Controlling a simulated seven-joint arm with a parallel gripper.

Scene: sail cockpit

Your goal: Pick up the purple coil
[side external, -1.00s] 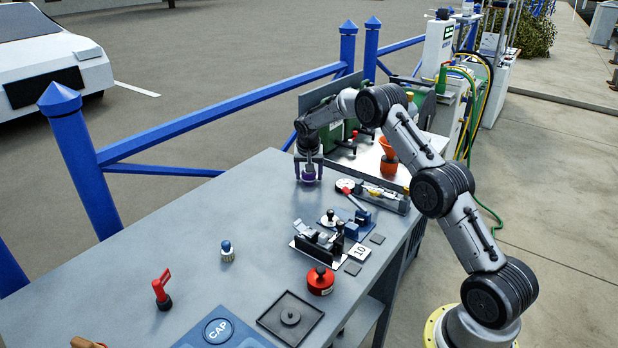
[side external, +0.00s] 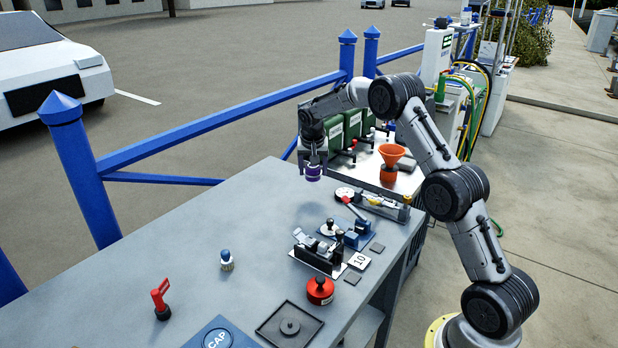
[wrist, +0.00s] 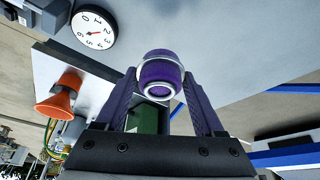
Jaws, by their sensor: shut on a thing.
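The purple coil (side external: 313,171) is a short purple cylinder with pale rims. My gripper (side external: 313,164) is shut on it and holds it above the far end of the grey workbench (side external: 215,235). In the wrist view the coil (wrist: 160,77) sits between the two dark finger tips of my gripper (wrist: 162,88), with its round pale-rimmed end facing the camera. The fingers hide part of its sides.
A dial gauge (wrist: 94,27) and an orange funnel (side external: 391,155) are near the coil.

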